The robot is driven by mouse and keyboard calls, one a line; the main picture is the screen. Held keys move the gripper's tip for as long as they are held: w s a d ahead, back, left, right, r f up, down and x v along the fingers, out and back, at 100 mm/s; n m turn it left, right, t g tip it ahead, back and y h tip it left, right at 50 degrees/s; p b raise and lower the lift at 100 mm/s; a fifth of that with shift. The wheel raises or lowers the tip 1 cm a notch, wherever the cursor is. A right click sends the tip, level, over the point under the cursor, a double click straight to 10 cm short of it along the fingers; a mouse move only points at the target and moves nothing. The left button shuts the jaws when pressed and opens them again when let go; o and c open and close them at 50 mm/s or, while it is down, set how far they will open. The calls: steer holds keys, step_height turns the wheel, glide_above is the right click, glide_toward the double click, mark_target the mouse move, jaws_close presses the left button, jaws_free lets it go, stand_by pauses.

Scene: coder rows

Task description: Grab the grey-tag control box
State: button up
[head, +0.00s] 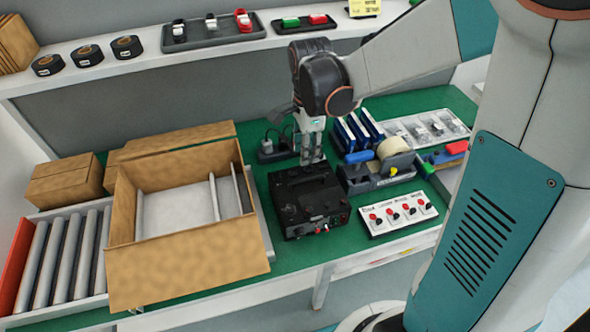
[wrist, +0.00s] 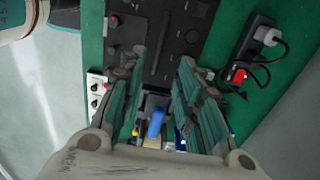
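A black control box (head: 305,198) sits on the green bench mat, with small red and light-coloured fittings on its front edge. I cannot make out a grey tag on it. My gripper (head: 312,160) points down at the back edge of this box, from above. In the wrist view the box (wrist: 172,35) lies beyond and between my fingers. My gripper (wrist: 156,66) is open there, its two fingers apart with nothing between them. I cannot tell whether the fingertips touch the box.
An open cardboard box (head: 185,268) stands left of it. A tape dispenser (head: 385,170) and a white panel with red knobs (head: 398,213) are at right. A power strip (wrist: 244,62) with cables lies close by. A shelf (head: 130,65) runs behind.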

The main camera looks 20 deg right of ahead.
mark_target(306, 179)
step_height(306, 179, down, 14)
steer(key=b, duration=0.5)
steer(key=shift+w+d+r+b, duration=0.1)
steer(key=shift+r+b, duration=0.05)
steer(key=shift+b, duration=0.15)
steer(key=shift+r, duration=0.1)
steer(key=shift+c, duration=0.5)
jaws_close()
